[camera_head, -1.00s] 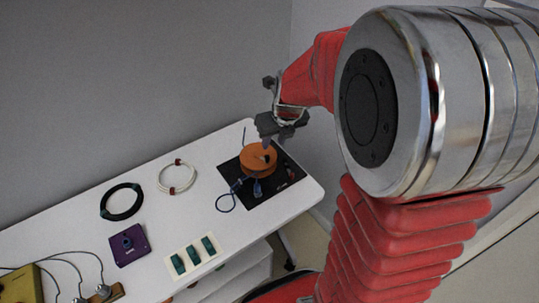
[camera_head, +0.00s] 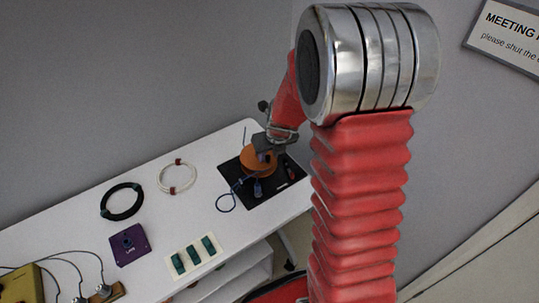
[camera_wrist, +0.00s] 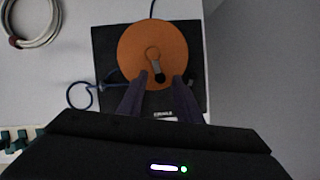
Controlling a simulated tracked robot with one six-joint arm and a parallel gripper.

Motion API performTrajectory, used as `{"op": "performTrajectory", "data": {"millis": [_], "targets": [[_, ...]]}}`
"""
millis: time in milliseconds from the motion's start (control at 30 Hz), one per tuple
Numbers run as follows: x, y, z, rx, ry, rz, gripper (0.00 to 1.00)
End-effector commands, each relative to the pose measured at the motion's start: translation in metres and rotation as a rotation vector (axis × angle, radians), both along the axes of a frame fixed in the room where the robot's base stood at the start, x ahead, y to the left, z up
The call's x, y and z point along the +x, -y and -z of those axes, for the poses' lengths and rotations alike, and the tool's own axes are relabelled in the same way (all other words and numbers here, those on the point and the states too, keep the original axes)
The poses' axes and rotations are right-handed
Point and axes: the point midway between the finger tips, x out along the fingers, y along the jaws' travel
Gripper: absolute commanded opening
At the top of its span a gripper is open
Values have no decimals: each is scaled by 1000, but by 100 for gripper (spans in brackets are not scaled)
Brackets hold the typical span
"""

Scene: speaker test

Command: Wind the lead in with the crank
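The orange reel (camera_head: 257,163) sits on a black base plate (camera_head: 286,183) at the right end of the white table. In the wrist view the reel (camera_wrist: 138,43) shows from above, with a small crank (camera_wrist: 155,62) near its middle ending in a dark knob. The blue lead (camera_head: 226,200) runs from the reel's side and curls in a loop left of the plate; the loop also shows in the wrist view (camera_wrist: 79,96). My gripper (camera_wrist: 161,78) is open, its two fingertips over the reel's near part on either side of the knob. I cannot tell whether they touch it.
A white cable coil (camera_head: 177,178), a black coil (camera_head: 122,202), a purple box (camera_head: 130,244) and a panel of green switches (camera_head: 194,257) lie to the left on the table (camera_head: 80,226). A yellow box (camera_head: 20,285) with wires is at the far left. A grey wall stands behind.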

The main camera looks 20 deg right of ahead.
Motion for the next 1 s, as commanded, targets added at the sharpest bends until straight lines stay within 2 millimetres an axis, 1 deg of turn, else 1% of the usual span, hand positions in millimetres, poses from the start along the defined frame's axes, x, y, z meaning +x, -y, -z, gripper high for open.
{"op": "performTrajectory", "data": {"millis": [100, 200, 533, 900, 1000], "targets": [[4, 0, 9, 0, 0, 1, 32], [5, 0, 12, -1, 0, 1, 32], [6, 1, 14, -1, 1, 1, 31], [6, 1, 14, -1, 0, 1, 5], [6, 1, 14, -1, 0, 1, 0]]}}
